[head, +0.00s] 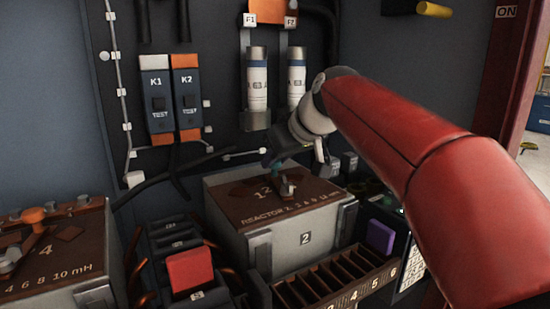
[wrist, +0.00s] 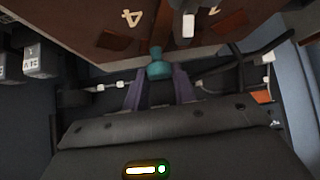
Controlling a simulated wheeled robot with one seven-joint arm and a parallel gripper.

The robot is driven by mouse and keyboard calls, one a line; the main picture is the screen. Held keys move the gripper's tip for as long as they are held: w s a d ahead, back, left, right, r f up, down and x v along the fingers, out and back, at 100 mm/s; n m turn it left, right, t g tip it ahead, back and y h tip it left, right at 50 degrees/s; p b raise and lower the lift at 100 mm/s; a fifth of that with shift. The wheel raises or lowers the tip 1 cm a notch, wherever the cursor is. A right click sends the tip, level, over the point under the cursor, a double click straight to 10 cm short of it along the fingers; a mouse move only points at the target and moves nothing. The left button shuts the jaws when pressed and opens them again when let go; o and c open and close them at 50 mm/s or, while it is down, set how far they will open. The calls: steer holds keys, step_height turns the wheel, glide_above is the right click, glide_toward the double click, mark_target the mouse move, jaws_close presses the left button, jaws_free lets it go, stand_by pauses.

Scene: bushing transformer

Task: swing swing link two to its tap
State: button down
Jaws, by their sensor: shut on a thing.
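The second reactor (head: 284,210) is a grey box with a brown top, marked 2 on its front, in the middle of the head view. Swing link two (head: 287,187) is a small metal link on that top, with a teal knob (head: 277,169) at its far end. My gripper (head: 272,160) reaches down from behind the box and is shut on the teal knob. In the wrist view the knob (wrist: 159,66) sits between the two purplish fingertips (wrist: 159,82). The tap under the knob is hidden.
Another reactor (head: 60,255) with an orange-knobbed link (head: 34,216) stands at left. A slotted rack (head: 335,278) lies in front of the second reactor. A red block (head: 190,270) and a purple block (head: 380,237) flank it. Switches K1 (head: 157,98) and K2 (head: 187,98) and fuses hang behind.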

mark_target(295, 192)
stand_by(0.3)
steer(key=c, duration=1.1)
jaws_free()
steer(key=shift+c, duration=0.2)
steer(key=shift+r, duration=0.1)
steer(key=v, duration=0.7)
steer(key=shift+s+d+r, duration=0.15)
steer(key=shift+s, duration=0.1)
